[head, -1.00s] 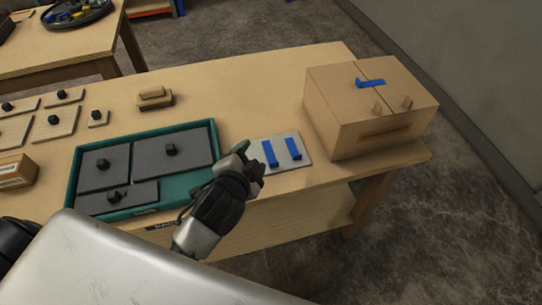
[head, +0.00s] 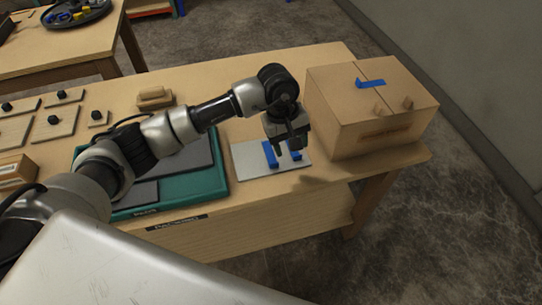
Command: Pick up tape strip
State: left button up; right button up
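Two blue tape strips lie on a light grey plate (head: 248,161) near the table's front edge. The left strip (head: 270,158) shows beside my gripper's fingers, and the right strip (head: 296,154) is partly hidden behind them. A third blue tape strip (head: 370,84) sits on top of a cardboard box (head: 335,112), across its seam. My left gripper (head: 287,149) comes in from the left and points down over the plate, with its fingers apart around the level of the strips. Whether it touches a strip cannot be told. My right gripper is not in view.
A teal tray (head: 217,186) with dark grey panels lies under my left arm. Knobbed wooden panels (head: 54,121) and a wooden block (head: 152,98) lie at the back left. The box stands close right of the plate. Another table (head: 70,50) is far left.

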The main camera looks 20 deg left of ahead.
pick_arm(q)
jog(key=w+a+y, duration=0.1)
jog(key=a+y, duration=0.1)
jog(key=a, duration=0.2)
jog(key=p, duration=0.1)
send_over(274, 162)
jog(key=f, duration=0.4)
jog(key=shift+w+a+f, duration=0.1)
jog(key=shift+w, duration=0.25)
jog(key=f, duration=0.1)
jog(key=f+p, duration=0.1)
jog(key=f, duration=0.2)
jog(key=shift+s+f+p, duration=0.35)
jog(key=shift+s+p, duration=0.05)
jog(key=shift+f, duration=0.55)
jog(key=c, duration=1)
jog(key=shift+w, duration=0.1)
jog(key=shift+c, duration=0.2)
jog(key=shift+r, duration=0.15)
